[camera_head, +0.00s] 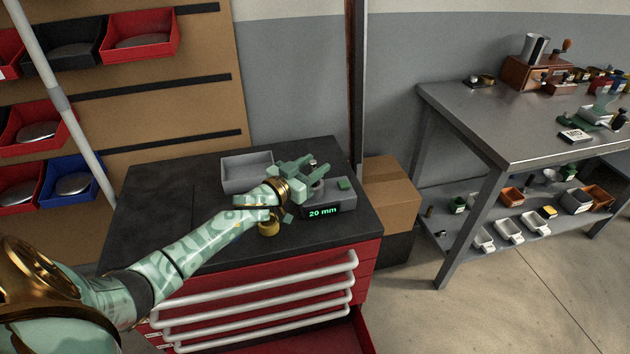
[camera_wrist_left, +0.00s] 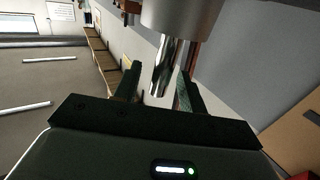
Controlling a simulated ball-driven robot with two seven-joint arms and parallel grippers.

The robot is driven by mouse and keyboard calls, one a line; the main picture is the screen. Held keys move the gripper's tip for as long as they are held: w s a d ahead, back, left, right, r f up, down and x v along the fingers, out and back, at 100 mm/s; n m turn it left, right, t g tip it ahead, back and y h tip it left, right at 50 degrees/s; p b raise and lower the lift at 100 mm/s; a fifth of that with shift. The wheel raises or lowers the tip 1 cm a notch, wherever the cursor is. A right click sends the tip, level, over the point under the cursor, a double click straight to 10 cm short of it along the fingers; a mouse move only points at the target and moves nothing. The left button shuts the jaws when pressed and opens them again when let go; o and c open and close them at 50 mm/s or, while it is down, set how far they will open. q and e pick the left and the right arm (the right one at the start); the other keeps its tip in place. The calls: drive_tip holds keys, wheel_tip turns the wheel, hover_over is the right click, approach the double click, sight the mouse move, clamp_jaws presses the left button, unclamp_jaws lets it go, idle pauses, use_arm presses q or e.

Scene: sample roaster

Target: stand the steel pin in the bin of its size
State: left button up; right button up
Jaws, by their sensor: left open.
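The steel pin (camera_wrist_left: 163,70) is a shiny metal rod between the two fingers of my left gripper (camera_wrist_left: 158,92) in the left wrist view. The fingers are open, with one on each side of it. In the head view my left gripper (camera_head: 308,170) is over the grey gauge box (camera_head: 330,206), whose green display reads "20 mm". The gripper partly hides what stands on the gauge. Bins hang on the wall panel at left: red bins (camera_head: 140,47), a black bin (camera_head: 85,57) and a blue bin (camera_head: 56,199). My right gripper is not in view.
A grey open tray (camera_head: 247,183) sits behind my left wrist on the dark top of the red tool cabinet (camera_head: 165,225). A cardboard box (camera_head: 393,195) stands to the right of the cabinet. A metal workbench (camera_head: 500,115) with tools stands farther right.

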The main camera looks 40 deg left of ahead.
use_arm(q)
drive_tip(key=shift+w, duration=0.25)
drive_tip(key=shift+s+r, duration=0.1)
drive_tip(key=shift+r, duration=0.05)
clamp_jaws()
drive_tip(key=shift+r, duration=0.1)
